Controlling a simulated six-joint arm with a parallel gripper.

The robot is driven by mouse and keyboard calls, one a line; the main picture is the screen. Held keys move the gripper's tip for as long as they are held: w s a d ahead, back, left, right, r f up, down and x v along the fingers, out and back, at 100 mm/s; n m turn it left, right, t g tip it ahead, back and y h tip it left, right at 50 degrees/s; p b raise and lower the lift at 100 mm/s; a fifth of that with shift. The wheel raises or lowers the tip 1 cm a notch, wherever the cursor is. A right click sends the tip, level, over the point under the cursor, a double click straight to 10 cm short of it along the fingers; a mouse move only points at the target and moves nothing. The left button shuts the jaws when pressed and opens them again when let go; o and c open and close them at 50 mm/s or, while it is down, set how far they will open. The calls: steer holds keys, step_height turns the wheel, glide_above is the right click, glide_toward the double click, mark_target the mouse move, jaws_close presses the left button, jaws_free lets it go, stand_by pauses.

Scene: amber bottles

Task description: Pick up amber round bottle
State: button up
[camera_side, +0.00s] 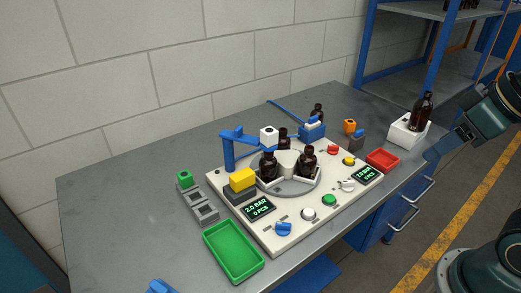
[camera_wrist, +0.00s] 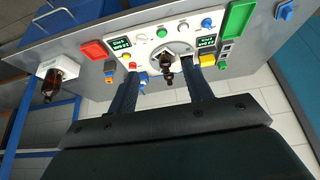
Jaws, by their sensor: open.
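Several dark amber round bottles are in view. One bottle (camera_side: 422,108) stands upright on a white block (camera_side: 407,132) at the table's right end; in the wrist view it is at the left edge (camera_wrist: 50,84). Others stand on the round turntable (camera_side: 290,190) of the white machine: front left (camera_side: 268,164), front right (camera_side: 307,161) and behind (camera_side: 283,138). Another (camera_side: 317,111) is behind the blue fixture. My gripper (camera_side: 446,142) is at the right, near the white block and apart from every bottle. In the wrist view its fingers (camera_wrist: 162,76) are spread and empty.
The machine carries a blue post with an arm (camera_side: 228,152), a yellow block (camera_side: 242,180), knobs and displays. A red tray (camera_side: 382,160) lies between machine and white block. A green tray (camera_side: 233,252) is at front left. The table's left side (camera_side: 110,205) is clear.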

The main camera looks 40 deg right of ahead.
steer(key=w+d+f+t, duration=0.15)
steer(key=w+d, duration=0.25)
steer(key=w, duration=1)
steer(key=w+d+f+t, duration=0.15)
steer(key=w+d, duration=0.25)
steer(key=w, duration=1)
steer(key=m+t+h, duration=0.2)
steer(key=t, duration=0.3)
glide_toward(318, 104)
steer(key=d+v, duration=0.1)
steer(key=v, duration=0.3)
steer(key=shift+a+r, duration=0.1)
steer(key=shift+a, duration=0.6)
steer(key=shift+w, duration=0.15)
steer(key=shift+x, duration=4)
steer(key=shift+w+d, duration=0.1)
